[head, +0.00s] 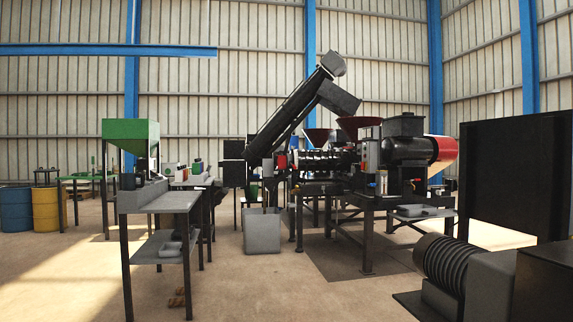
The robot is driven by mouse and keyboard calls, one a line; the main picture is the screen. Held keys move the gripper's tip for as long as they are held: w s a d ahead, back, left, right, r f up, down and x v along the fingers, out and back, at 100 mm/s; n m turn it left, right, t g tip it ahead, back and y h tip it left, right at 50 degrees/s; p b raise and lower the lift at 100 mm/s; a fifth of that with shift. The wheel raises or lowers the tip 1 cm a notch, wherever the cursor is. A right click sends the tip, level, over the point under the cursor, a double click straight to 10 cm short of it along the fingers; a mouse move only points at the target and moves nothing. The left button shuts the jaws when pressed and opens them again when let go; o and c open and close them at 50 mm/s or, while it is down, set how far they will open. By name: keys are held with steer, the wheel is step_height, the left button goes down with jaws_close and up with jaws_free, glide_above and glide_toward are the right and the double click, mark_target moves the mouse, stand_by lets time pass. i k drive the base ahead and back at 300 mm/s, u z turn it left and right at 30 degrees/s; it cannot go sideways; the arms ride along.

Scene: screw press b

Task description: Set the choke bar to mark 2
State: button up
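The screw press stands right of centre in the head view, some way off. Its dark ribbed barrel (322,161) lies level on a dark steel frame (367,222). A small red part (282,161) shows near the left end of the barrel. The choke bar and its marks are too small to make out at this distance. My gripper is not in view.
A grey bin (262,231) stands on the floor below the press's left end. A grey-topped bench (172,201) stands left of centre. A ribbed dark cylinder (444,263) fills the near right. Open floor (240,285) lies between.

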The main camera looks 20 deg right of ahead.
mark_target(289, 159)
steer(key=z, duration=0.45)
steer(key=i, duration=1.6)
steer(key=z, duration=0.8)
steer(key=i, duration=4)
steer(key=u, duration=0.75)
steer(key=i, duration=1.95)
steer(key=u, duration=0.6)
